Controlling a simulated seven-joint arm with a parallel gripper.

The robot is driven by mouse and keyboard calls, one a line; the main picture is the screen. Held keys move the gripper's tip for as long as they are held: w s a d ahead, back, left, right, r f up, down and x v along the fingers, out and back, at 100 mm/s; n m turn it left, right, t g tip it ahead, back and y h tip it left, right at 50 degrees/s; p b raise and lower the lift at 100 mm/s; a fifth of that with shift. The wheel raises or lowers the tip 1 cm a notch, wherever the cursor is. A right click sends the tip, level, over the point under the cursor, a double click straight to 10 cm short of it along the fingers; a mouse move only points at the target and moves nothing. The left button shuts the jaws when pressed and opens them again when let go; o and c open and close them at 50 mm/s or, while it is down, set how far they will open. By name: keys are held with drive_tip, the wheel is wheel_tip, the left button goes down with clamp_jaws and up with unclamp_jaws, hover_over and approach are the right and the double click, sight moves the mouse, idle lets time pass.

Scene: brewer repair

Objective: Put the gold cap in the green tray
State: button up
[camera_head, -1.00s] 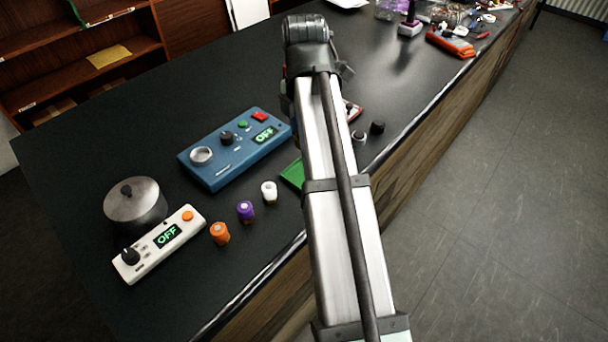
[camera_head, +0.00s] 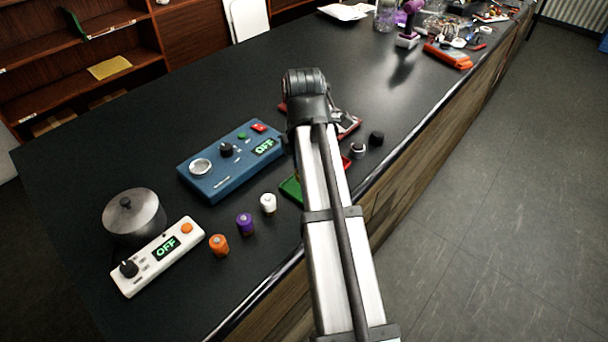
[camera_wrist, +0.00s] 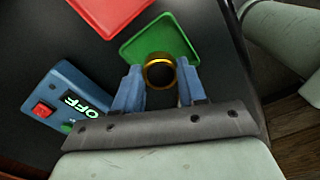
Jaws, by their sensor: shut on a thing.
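The gold cap (camera_wrist: 159,58) shows in the wrist view as a gold ring with a dark middle. It sits between the two blue fingers of my gripper (camera_wrist: 158,82), which is shut on it. The green tray (camera_wrist: 143,42) lies just beyond the fingertips, and the cap overlaps its near part in this view. I cannot tell whether the cap touches the tray. In the head view, my arm covers most of the green tray (camera_head: 290,189) and hides the cap and the fingers.
A red tray (camera_wrist: 108,10) lies beside the green one. A blue device (camera_head: 230,160) reading OFF stands left of my arm. White (camera_head: 268,203), purple (camera_head: 245,223) and orange (camera_head: 219,245) caps stand nearby. Dark caps (camera_head: 376,138) stand near the table's right edge.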

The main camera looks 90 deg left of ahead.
drive_tip(key=shift+f, duration=1.55)
drive_tip(key=shift+f, duration=0.15)
drive_tip(key=o, duration=0.9)
wheel_tip(320, 180, up, 12)
drive_tip(key=shift+r, duration=0.2)
